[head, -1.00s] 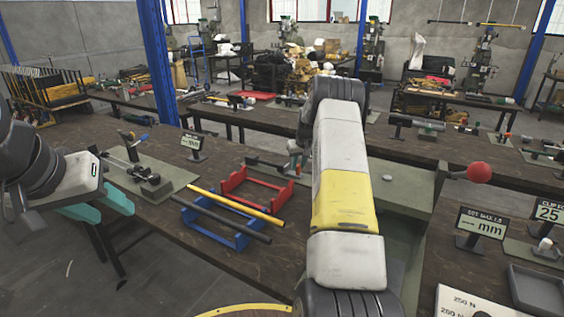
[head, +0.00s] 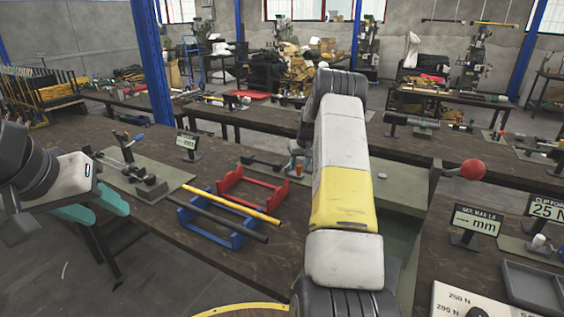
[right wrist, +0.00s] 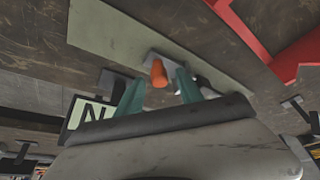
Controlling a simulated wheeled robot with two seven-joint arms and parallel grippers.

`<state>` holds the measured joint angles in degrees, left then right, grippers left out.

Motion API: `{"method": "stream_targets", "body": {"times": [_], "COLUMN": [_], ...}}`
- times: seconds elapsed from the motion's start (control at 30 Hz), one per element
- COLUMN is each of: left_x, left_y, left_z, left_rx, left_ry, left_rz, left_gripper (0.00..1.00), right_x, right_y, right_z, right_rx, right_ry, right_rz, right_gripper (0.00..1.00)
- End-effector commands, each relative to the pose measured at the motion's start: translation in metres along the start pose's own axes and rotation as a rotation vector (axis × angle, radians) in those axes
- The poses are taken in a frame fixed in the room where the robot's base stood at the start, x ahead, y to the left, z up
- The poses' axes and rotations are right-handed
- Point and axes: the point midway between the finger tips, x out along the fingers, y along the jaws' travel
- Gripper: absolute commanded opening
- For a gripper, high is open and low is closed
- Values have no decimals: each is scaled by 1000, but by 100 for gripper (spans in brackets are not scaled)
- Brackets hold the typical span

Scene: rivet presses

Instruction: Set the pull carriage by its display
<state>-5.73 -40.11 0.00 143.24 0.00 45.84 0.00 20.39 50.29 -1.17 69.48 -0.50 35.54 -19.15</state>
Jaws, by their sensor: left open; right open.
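In the right wrist view an orange knob (right wrist: 158,72) stands on a pale block over a grey-green plate (right wrist: 125,40). My right gripper (right wrist: 159,82) is open, its teal fingers on either side of the knob; I cannot tell whether they touch it. A display (right wrist: 88,114) showing a large "N" stands beside it, its other characters cut off. In the head view the orange knob (head: 299,169) shows beside my right arm, which hides most of that fixture. My left gripper (head: 92,207) is open and empty at the left table edge.
A red rack (head: 252,190) and a blue rack with bars (head: 215,225) stand left of my right arm. A slide fixture (head: 135,172) and "mm" display (head: 188,142) are further left. Another "mm" display (head: 475,222), a red ball knob (head: 472,170) and grey tray (head: 535,290) are at right.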

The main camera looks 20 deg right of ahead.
Motion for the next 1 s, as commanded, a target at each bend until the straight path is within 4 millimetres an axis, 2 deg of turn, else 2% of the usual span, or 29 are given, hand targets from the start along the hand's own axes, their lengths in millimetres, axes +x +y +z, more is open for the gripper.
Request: {"method": "stream_targets", "body": {"times": [0.17,0.43,0.6,1.0], "left_x": [0,0,0,0], "left_y": [0,0,0,0], "left_z": [0,0,0,0], "left_rx": [0,0,0,0], "left_ry": [0,0,0,0], "left_rz": [0,0,0,0], "left_gripper": [44,44,44,44], "right_x": [-8,-53,-72,-78], "right_y": [0,0,0,0], "right_z": [-1,-1,0,0], "right_rx": [0,0,0,0], "right_ry": [2,3,0,0], "right_rz": [1,1,0,0], "right_gripper": [44,44,44,44]}}
